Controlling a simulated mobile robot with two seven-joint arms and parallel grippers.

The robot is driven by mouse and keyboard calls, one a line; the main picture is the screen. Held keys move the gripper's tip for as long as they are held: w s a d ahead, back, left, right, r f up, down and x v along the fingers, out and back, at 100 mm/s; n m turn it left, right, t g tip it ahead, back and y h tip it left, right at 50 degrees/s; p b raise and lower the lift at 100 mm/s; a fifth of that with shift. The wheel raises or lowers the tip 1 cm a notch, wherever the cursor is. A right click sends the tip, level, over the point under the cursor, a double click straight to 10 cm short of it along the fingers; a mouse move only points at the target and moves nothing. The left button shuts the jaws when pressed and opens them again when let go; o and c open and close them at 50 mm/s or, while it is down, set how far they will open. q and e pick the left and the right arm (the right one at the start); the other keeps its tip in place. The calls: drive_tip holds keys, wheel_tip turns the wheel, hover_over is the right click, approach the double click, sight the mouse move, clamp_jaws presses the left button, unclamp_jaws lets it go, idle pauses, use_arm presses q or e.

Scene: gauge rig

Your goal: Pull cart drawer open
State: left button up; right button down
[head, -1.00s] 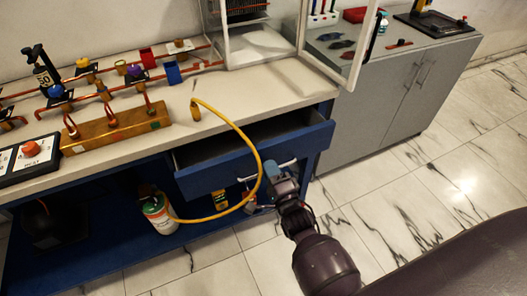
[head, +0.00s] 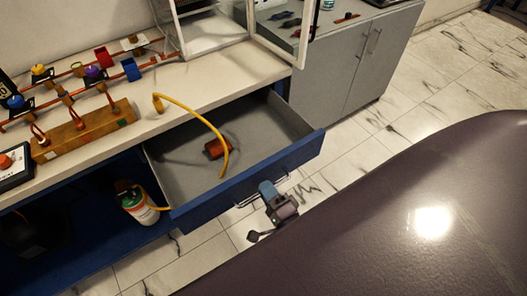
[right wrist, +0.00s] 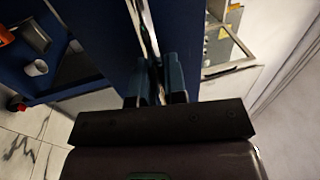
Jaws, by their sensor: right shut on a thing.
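The blue cart drawer (head: 255,181) stands pulled well out from under the worktop in the head view, with its grey inside showing. An orange-brown object (head: 216,148) lies in it. My right gripper (head: 268,190) is at the metal bar handle (head: 249,199) on the drawer front. In the right wrist view my right gripper (right wrist: 160,85) has its two fingers shut on the handle (right wrist: 142,22), in front of the blue drawer face (right wrist: 95,35). The fingers partly hide the handle. My left gripper is not in view.
A yellow hose (head: 205,118) arches from the worktop (head: 150,125) over the open drawer. A canister (head: 137,205) stands on the lower shelf at the left. A grey cabinet (head: 350,65) stands to the right. Marble floor (head: 350,140) is clear beside the drawer.

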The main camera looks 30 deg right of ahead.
drive_tip(key=c, duration=1.2)
unclamp_jaws()
drive_tip(key=s, duration=0.3)
drive_tip(key=s+f, duration=0.1)
drive_tip(key=s, duration=0.3)
drive_tip(key=s+f, duration=0.1)
drive_tip(key=s, duration=0.2)
drive_tip(key=shift+s+d, duration=0.2)
drive_tip(key=shift+s, duration=0.15)
